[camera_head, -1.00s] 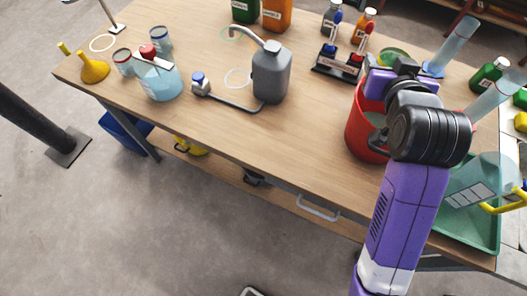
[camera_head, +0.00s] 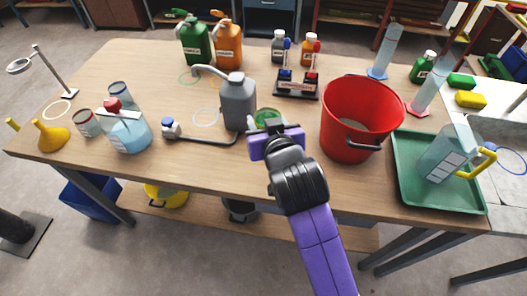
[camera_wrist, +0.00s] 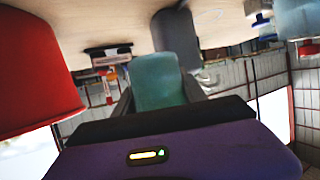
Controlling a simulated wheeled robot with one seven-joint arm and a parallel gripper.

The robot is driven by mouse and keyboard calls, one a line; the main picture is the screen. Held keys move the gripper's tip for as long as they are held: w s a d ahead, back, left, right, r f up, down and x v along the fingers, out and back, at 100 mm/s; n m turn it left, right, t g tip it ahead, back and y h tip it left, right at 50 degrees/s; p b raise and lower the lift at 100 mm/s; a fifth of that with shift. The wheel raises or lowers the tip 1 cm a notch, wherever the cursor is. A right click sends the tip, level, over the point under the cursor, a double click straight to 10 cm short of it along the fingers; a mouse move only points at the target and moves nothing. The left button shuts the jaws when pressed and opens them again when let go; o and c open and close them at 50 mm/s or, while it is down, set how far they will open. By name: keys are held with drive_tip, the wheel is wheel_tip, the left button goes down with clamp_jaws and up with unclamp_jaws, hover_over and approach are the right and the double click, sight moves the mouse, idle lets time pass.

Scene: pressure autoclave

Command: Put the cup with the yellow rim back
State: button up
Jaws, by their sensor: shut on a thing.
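My gripper (camera_head: 277,138) is shut on a small cup with green inside (camera_head: 268,117), held roughly upright near the table's front, right of the grey jug. In the wrist view the cup (camera_wrist: 158,80) shows teal between the fingers. Its rim colour is hard to make out; I cannot tell that it is yellow. Two other cups stand at the left: one with a blue rim (camera_head: 118,90) and one with a reddish rim (camera_head: 87,122).
The grey jug (camera_head: 238,102) and its long spout pipe stand left of my gripper; a red bucket (camera_head: 358,125) stands right. A wash bottle (camera_head: 129,132) and yellow funnel (camera_head: 50,136) are at left. A green tray (camera_head: 440,195) holds a clear jug. Bare wood lies along the front edge.

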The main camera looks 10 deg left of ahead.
wheel_tip(320, 180, down, 12)
drive_tip(key=shift+d+r, duration=0.1)
drive_tip(key=shift+r, duration=0.05)
idle(0.3)
drive_tip(key=o, duration=1.4)
drive_tip(key=shift+o, duration=0.2)
drive_tip(key=shift+r, duration=0.1)
drive_tip(key=v, duration=1.2)
